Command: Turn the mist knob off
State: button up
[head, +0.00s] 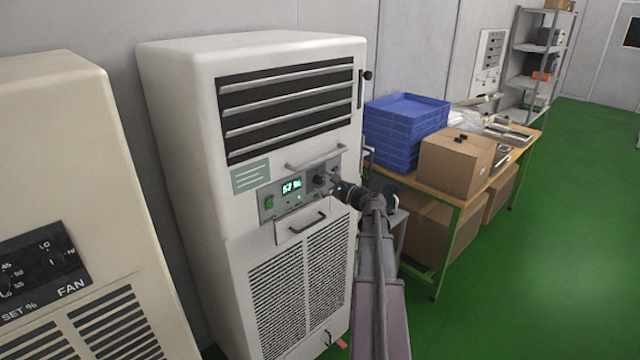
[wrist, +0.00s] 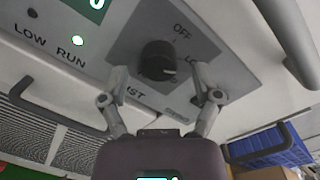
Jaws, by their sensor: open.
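The mist knob (wrist: 158,60) is a round black knob on a grey control panel in the wrist view. A pale mark on it faces the lower right, away from the OFF label above. The label below the knob is partly hidden by a finger. My gripper (wrist: 163,78) is open, with one fingertip on each side of the knob and gaps between them and it. In the head view my gripper (head: 341,189) is at the right end of the control panel (head: 283,205) on the tall white machine (head: 190,150), hiding part of that end.
Bar handles (head: 305,222) stick out below and above the panel. A second cream machine (head: 60,150) stands at the left. To the right is a table with blue trays (head: 405,125) and cardboard boxes (head: 455,163). Green floor (head: 560,230) is clear at the right.

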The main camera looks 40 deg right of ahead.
jog(key=shift+w, duration=0.45)
jog(key=shift+a, duration=0.1)
